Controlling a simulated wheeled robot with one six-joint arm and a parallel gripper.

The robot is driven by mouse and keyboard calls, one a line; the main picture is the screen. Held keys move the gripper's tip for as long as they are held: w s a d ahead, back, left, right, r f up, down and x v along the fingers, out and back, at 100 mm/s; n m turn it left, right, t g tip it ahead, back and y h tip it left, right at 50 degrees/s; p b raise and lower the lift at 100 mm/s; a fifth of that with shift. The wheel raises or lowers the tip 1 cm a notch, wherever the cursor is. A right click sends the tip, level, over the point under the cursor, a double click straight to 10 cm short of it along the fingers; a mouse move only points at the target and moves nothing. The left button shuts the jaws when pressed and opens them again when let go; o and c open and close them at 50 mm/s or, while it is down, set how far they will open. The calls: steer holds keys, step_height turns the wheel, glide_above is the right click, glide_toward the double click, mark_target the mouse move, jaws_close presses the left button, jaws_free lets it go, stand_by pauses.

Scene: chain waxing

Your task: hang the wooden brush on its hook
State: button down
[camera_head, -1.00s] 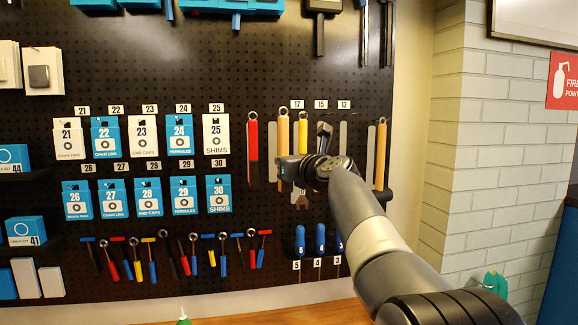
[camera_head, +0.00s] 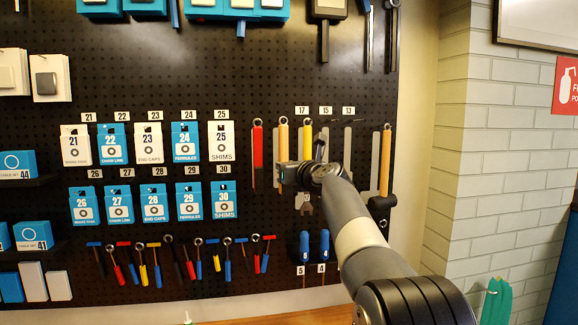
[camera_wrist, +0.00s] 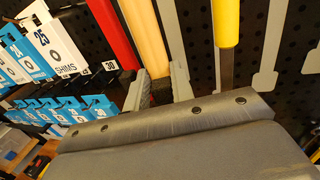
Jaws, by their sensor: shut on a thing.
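The wooden brush (camera_head: 283,145) shows as an upright, light wooden handle with a ring at its top, in front of the black pegboard. It also shows in the wrist view (camera_wrist: 146,34). My gripper (camera_head: 286,176) is shut on its lower part, with a finger on each side of the handle in the wrist view (camera_wrist: 161,87). The brush's lower end is hidden behind my gripper. The ring is level with the tops of the neighbouring tools. I cannot tell whether it is on a hook.
A red-handled tool (camera_head: 257,148) hangs close on the left, a yellow-handled one (camera_head: 307,138) close on the right. Another wooden-handled tool (camera_head: 385,162) hangs farther right. Blue-handled drivers (camera_head: 304,246) are below. Boxed parts (camera_head: 222,142) hang at the left.

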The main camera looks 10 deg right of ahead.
steer(key=shift+w+p, duration=0.7)
steer(key=shift+w, duration=0.55)
steer(key=shift+w+f+p, duration=0.1)
steer(key=shift+w+p, duration=0.4)
steer(key=c, duration=1.1)
jaws_free()
steer(key=shift+c, duration=0.2)
steer(key=shift+f, duration=0.1)
steer(key=b+v, duration=0.4)
steer(key=v, duration=0.5)
steer(key=shift+b, duration=0.35)
steer(key=shift+w, duration=0.15)
